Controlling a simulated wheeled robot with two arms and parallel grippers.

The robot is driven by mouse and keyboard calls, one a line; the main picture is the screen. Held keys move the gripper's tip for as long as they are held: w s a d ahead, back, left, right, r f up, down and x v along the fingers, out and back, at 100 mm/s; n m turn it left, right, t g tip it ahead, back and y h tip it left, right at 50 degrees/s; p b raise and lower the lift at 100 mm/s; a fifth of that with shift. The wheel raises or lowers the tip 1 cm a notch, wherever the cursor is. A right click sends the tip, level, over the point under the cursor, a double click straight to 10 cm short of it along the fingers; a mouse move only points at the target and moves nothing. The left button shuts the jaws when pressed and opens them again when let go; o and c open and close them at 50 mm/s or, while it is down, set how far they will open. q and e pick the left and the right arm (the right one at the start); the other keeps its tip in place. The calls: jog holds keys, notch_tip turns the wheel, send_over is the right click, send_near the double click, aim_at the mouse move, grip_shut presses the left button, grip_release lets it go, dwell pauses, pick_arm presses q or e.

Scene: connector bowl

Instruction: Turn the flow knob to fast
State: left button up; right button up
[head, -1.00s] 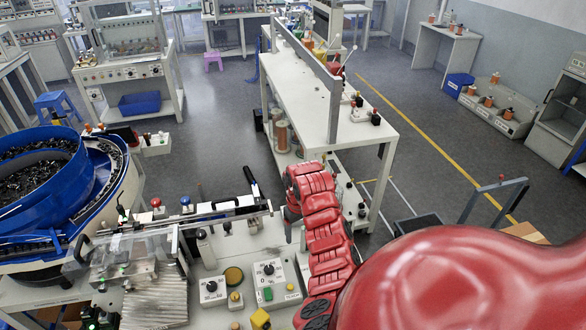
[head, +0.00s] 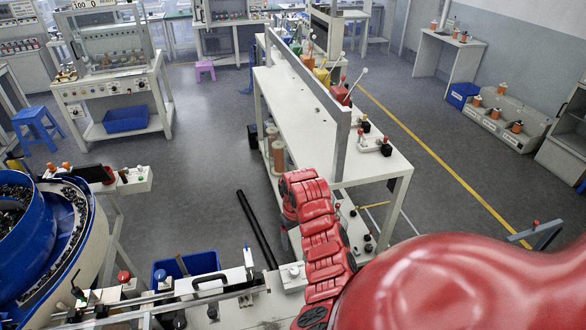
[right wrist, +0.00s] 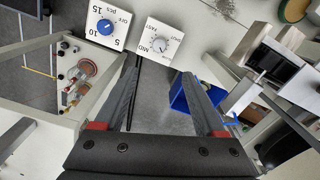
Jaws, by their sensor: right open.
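In the right wrist view, a white box with a small grey knob (right wrist: 158,43) carries lettering that seems to include "FAST"; this looks like the flow knob. The knob's exact pointer setting is too small to tell. A second white box beside it on the left has a blue knob (right wrist: 104,27) and a scale with "OFF", 5, 10 and 15. My right gripper (right wrist: 160,70) is open and empty, its fingertips just short of the grey-knob box in the picture, with no visible contact. My left gripper is not in view.
A blue bin (head: 186,267) stands beyond the work table; it also shows in the right wrist view (right wrist: 198,98). A white bench (head: 300,105) with a metal beam stands beyond my right arm. A blue bowl feeder (head: 40,235) is at the left. Grey floor lies between.

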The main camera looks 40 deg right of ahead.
jog(key=b, duration=0.8)
send_over(295, 270)
notch_tip(295, 270, down, 12)
jog(key=shift+f, duration=0.1)
notch_tip(295, 270, down, 2)
jog(key=shift+a+f, duration=0.1)
jog(key=shift+f, duration=0.1)
jog(key=shift+f+p, duration=0.3)
jog(key=shift+p, duration=0.15)
jog(key=shift+f, duration=0.9)
grip_shut()
